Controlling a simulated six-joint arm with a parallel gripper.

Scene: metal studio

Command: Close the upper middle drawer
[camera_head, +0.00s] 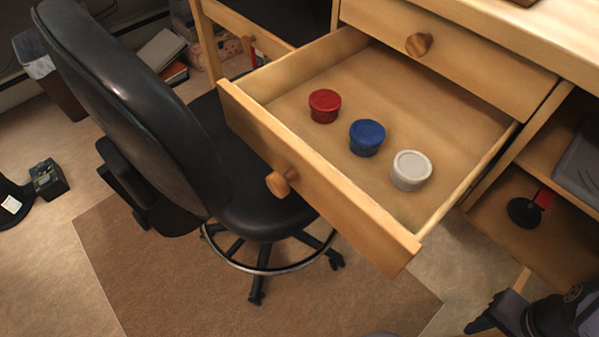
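A light wooden drawer (340,190) is pulled far out of the desk, with a round wooden knob (280,182) on its front. Above it, another wooden drawer (470,58) with a knob (418,44) looks shut. Inside the open drawer stand a red lidded tub (324,106), a blue one (367,138) and a white one (411,171). My gripper (484,322) shows only in part at the bottom right corner, dark and apart from the drawer, below and right of its front. Its finger opening cannot be made out.
A black office chair (150,110) stands left of the open drawer, its seat partly under the drawer front. Open shelves (540,215) with a dark object are at the right. Floor shows between the drawer front and my gripper.

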